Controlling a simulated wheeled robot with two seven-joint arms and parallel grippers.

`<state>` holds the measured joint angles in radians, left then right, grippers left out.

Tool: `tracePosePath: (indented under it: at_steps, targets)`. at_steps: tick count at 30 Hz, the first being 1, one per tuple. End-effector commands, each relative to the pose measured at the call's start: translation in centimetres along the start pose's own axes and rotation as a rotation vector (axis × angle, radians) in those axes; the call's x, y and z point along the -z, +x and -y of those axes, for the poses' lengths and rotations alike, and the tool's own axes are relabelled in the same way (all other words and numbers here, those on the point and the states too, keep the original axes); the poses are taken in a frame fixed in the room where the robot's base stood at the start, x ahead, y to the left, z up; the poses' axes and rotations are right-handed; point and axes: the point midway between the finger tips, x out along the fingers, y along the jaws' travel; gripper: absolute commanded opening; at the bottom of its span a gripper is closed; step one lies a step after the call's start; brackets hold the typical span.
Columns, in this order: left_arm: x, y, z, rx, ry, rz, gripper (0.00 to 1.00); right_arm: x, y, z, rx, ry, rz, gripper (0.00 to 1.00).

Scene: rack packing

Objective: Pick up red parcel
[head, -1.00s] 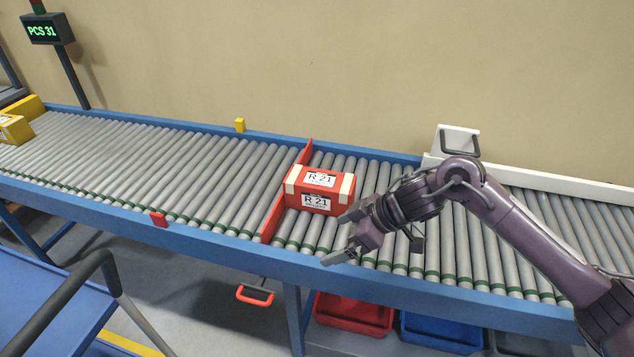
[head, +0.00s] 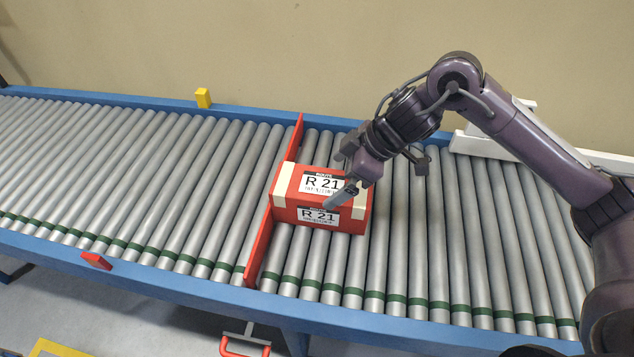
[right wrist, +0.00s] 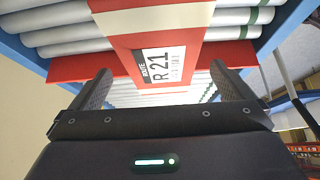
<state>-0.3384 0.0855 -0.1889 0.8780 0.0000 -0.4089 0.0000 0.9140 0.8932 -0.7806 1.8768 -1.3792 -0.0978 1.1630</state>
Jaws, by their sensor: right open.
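The red parcel (head: 286,190) is a box with cream bands at its ends and "R 21" labels on its top and front. It rests on the conveyor rollers against the right side of a red stop bar (head: 264,235). My right gripper (head: 340,178) is over the parcel's top right part, its fingers overlapping the label in the head view. In the right wrist view the two fingers (right wrist: 178,88) are spread apart, with the red parcel (right wrist: 170,22) and its label ahead, between and beyond the tips. Nothing is held. My left gripper is not in view.
The roller conveyor (head: 130,190) runs left and right with blue side rails. A yellow block (head: 203,98) sits on the far rail and a red tab (head: 96,261) on the near rail. A white guide (head: 480,143) stands at the back right. The rollers left of the bar are clear.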

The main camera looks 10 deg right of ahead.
Motion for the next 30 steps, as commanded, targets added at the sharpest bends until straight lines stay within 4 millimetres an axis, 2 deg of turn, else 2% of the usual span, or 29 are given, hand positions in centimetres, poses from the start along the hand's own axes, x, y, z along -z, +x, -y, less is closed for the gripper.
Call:
tracePosePath:
  at_steps: [13, 21, 28, 30]
  targets:
    - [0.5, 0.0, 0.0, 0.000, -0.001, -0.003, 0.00, 0.0, 3.8, 0.0, 0.002, 0.001, 0.003, 1.00]
    - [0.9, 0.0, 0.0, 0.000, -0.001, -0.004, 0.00, 0.1, 7.6, -0.1, 0.001, 0.000, 0.002, 1.00]
    - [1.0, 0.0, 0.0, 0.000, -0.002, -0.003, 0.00, 0.1, 7.8, -0.1, -0.001, -0.001, 0.001, 1.00]
    - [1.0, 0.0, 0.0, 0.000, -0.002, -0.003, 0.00, 0.1, 7.8, -0.1, -0.001, -0.001, 0.001, 0.91]
